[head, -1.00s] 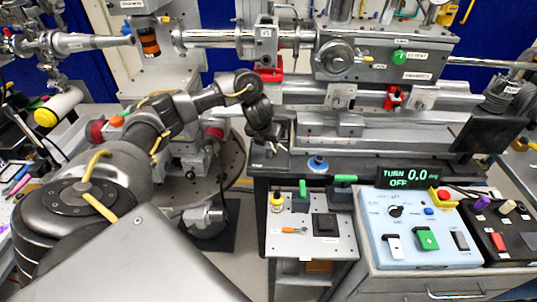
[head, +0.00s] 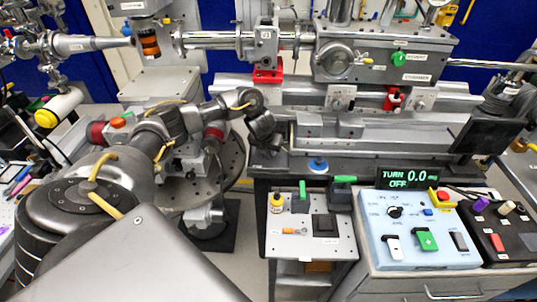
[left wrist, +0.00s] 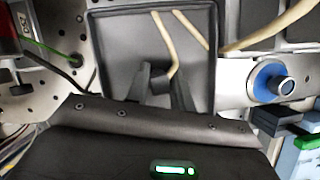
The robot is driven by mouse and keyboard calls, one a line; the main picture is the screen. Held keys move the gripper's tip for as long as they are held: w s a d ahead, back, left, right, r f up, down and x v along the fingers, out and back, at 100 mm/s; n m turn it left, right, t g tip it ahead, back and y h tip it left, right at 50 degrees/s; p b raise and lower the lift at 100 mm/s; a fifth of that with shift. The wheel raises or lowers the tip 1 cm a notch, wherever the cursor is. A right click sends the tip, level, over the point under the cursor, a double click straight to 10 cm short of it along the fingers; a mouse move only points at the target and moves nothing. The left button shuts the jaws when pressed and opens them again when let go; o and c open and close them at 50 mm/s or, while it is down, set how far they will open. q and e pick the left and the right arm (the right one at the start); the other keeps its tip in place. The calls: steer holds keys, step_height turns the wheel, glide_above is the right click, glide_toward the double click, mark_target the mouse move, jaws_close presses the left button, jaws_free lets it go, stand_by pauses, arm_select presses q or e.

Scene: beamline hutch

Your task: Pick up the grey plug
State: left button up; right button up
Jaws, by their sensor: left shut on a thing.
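My left gripper (head: 264,146) reaches in from the left, low over the dark bench edge in front of the machine. In the left wrist view the left gripper (left wrist: 168,88) is shut on a small dark grey piece, which I take for the grey plug (left wrist: 153,73). A pale cable runs up beside it. Behind it is a shallow black tray (left wrist: 103,50). In the head view the plug is hidden by the gripper and wrist. My right gripper is not in view.
A blue-ringed knob (head: 318,165) is just right of the gripper; it also shows in the left wrist view (left wrist: 267,82). A light blue control box (head: 380,228) stands to the right.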

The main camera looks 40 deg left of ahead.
arm_select(q)
jaws_close()
steer(key=shift+r, duration=0.1)
steer(key=shift+d+r+b, duration=0.15)
steer(key=shift+r+b, duration=0.05)
steer(key=shift+b, duration=0.15)
step_height(320, 180, up, 7)
steer(key=shift+f+p, duration=0.1)
steer(key=shift+p, duration=0.3)
steer(key=s+d+p, duration=0.5)
steer(key=s+d, duration=0.7)
steer(key=s, duration=0.4)
steer(key=shift+f, duration=0.2)
steer(key=shift+w, duration=0.1)
